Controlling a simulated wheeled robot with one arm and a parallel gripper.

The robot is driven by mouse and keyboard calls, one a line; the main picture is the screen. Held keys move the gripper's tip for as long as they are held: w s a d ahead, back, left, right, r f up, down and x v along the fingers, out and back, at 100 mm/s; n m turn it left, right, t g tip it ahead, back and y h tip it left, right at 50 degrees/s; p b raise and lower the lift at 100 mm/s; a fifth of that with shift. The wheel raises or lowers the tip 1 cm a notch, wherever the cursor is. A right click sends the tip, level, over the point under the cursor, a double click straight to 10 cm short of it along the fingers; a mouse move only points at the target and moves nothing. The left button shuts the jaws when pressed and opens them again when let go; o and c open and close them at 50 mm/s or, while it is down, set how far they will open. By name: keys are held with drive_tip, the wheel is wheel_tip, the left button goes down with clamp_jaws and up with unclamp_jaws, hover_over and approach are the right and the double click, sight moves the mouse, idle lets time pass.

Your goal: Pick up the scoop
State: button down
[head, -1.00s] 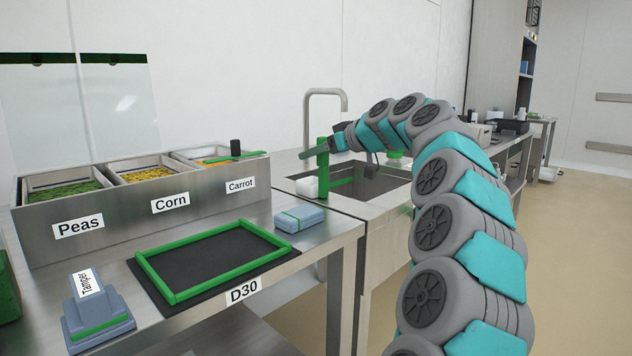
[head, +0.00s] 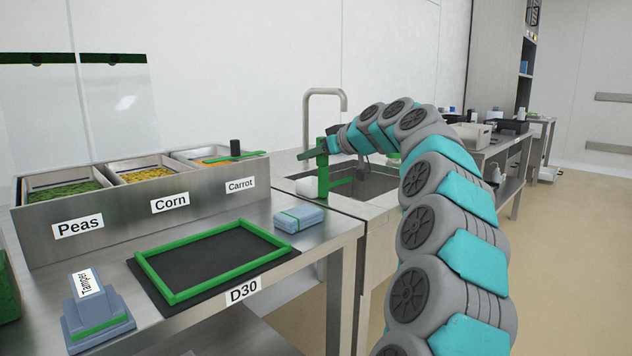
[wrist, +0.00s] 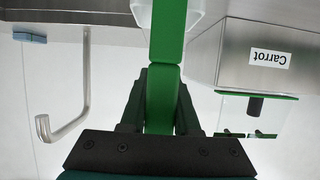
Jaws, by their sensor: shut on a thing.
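The scoop has a long green handle (head: 322,178) and what looks like a whitish bowl (head: 306,187) at its lower end, near the sink's left edge. My gripper (head: 325,146) is shut on the upper part of the handle, which stands about upright. In the wrist view the green handle (wrist: 167,35) runs up from between the dark fingers (wrist: 160,98), with the whitish bowl (wrist: 202,10) partly hidden behind it. I cannot tell whether the bowl touches the counter.
The sink (head: 370,182) with its tall faucet (head: 325,92) lies beside and behind the scoop. A green frame (head: 165,280), blue block (head: 300,218) and tamper (head: 95,310) occupy the front counter.

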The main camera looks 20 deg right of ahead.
drive_tip(key=shift+r, duration=0.15)
idle(0.4)
drive_tip(key=s+r, duration=0.2)
drive_tip(key=s, duration=0.6)
drive_tip(key=s+d+r, duration=0.1)
drive_tip(key=s+r, duration=0.1)
drive_tip(key=s, duration=0.6)
drive_tip(key=shift+d+r, duration=0.15)
drive_tip(key=shift+r, duration=0.2)
drive_tip(key=shift+s, duration=0.1)
idle(0.7)
